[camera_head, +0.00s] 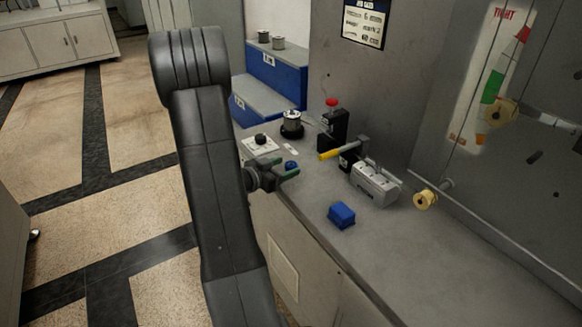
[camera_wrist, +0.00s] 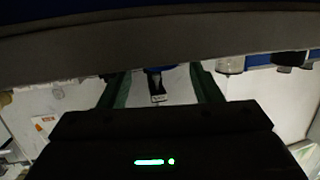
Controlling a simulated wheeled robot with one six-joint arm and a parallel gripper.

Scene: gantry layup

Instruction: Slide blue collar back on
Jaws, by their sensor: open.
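My gripper (camera_head: 281,168) is open, with its two green-edged fingers spread above the near left edge of the grey worktop. Nothing is clearly held. The part that the collar fits on cannot be made out.
The worktop (camera_head: 440,255) carries a blue block (camera_head: 341,215), a grey block with holes (camera_head: 376,186), a yellow-handled lever (camera_head: 330,154), a red-topped black unit (camera_head: 333,127), a metal spool (camera_head: 291,124) and a black-knobbed plate (camera_head: 261,146). A yellow spool (camera_head: 425,200) projects at right. The front right is clear.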

